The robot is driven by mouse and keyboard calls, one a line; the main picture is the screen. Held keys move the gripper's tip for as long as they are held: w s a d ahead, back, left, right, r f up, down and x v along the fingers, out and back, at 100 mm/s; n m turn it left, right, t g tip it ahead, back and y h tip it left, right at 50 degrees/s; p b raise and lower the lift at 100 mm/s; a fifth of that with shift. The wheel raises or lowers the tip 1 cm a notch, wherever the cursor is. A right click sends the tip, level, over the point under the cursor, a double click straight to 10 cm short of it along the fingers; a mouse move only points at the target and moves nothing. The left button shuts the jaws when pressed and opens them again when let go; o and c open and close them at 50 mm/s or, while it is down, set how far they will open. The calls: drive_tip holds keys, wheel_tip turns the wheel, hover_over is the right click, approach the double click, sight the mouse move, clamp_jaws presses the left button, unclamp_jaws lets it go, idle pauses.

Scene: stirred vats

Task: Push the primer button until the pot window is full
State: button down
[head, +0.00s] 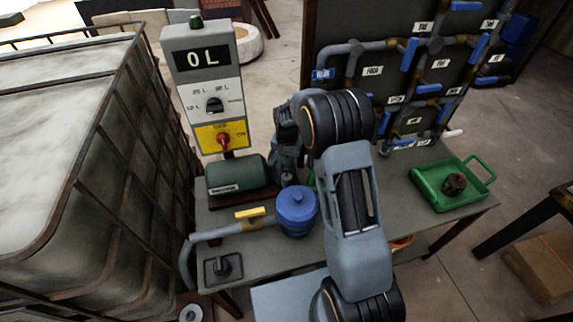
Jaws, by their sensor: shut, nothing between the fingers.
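A blue lidded pot (296,212) stands on the grey bench, joined to a grey pipe on its left. I see no window on the side facing me. A dark green motor (236,175) sits behind and left of the pot. I cannot make out the primer button for certain; a small bit of green (312,181) shows beside my arm, partly hidden. My gripper (288,178) points down behind the pot, near the right end of the motor. It is shut and empty, partly covered by my arm. I cannot tell whether it touches anything.
A control box (207,95) reads "0 L", with a dial and a red switch. A yellow valve handle (250,212) lies on the pipe. A caged tank (85,170) fills the left. A pipe board (420,75) and a green tray (431,192) with a brown lump stand right.

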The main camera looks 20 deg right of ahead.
drive_tip(key=shift+f, duration=0.15)
drive_tip(key=shift+f+b, duration=1.5)
drive_tip(key=shift+f, duration=0.35)
drive_tip(key=shift+r+p, duration=1.25)
drive_tip(key=shift+r, duration=0.7)
drive_tip(key=shift+f, duration=0.1)
drive_tip(key=shift+r, duration=0.75)
wheel_tip(320, 180, up, 6)
drive_tip(key=p, duration=0.4)
idle(0.5)
